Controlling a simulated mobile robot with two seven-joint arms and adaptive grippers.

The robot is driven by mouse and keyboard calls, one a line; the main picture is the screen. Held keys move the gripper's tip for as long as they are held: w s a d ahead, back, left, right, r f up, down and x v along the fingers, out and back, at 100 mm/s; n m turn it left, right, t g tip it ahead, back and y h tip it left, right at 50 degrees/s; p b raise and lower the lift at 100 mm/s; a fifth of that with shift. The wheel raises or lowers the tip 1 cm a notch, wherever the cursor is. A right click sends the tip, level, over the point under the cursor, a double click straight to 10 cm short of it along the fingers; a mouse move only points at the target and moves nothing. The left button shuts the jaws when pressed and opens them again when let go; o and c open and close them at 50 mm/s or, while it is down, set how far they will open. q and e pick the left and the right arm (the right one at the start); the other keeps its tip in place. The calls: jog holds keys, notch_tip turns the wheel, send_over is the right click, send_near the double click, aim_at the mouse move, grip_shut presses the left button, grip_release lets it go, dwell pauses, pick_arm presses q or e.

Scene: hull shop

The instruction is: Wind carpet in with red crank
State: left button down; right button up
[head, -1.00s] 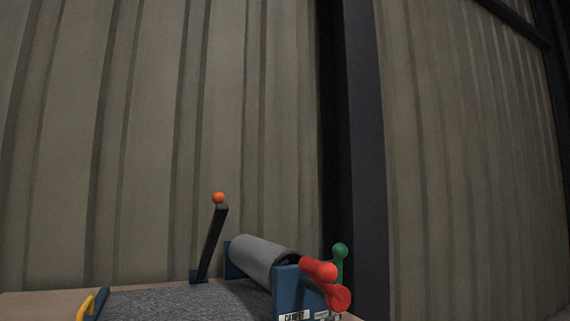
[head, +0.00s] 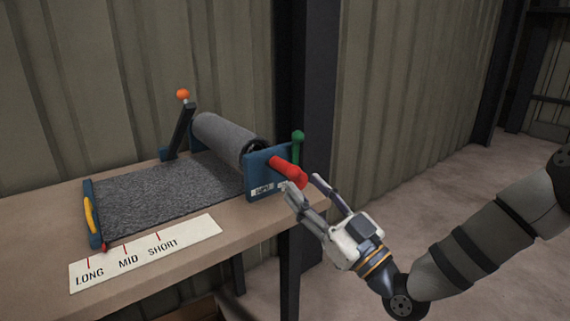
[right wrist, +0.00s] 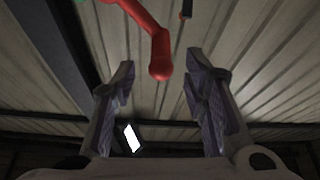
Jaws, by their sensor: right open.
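The grey carpet (head: 165,190) lies unrolled across the bench, with its rolled part (head: 225,138) on a roller between blue brackets. The red crank (head: 288,172) sticks out from the right blue bracket (head: 258,176). My right gripper (head: 303,187) is open, with its fingertips close to the red crank's handle. In the right wrist view the red crank (right wrist: 160,50) reaches down toward the gap between the open fingers (right wrist: 160,80); I cannot tell whether they touch it. The carpet's free end has a blue bar (head: 93,222) with a yellow handle (head: 88,214). My left gripper is not in view.
A green-knobbed lever (head: 298,147) stands just behind the red crank. A black lever with an orange knob (head: 183,95) stands at the back. A white strip (head: 145,250) marked LONG, MID and SHORT lies on the bench front. Open floor (head: 430,185) is at right.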

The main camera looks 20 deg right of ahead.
aim_at(285, 168)
jog(key=x, duration=0.7)
jog(key=shift+a, duration=0.1)
jog(key=shift+c, duration=0.5)
grip_shut()
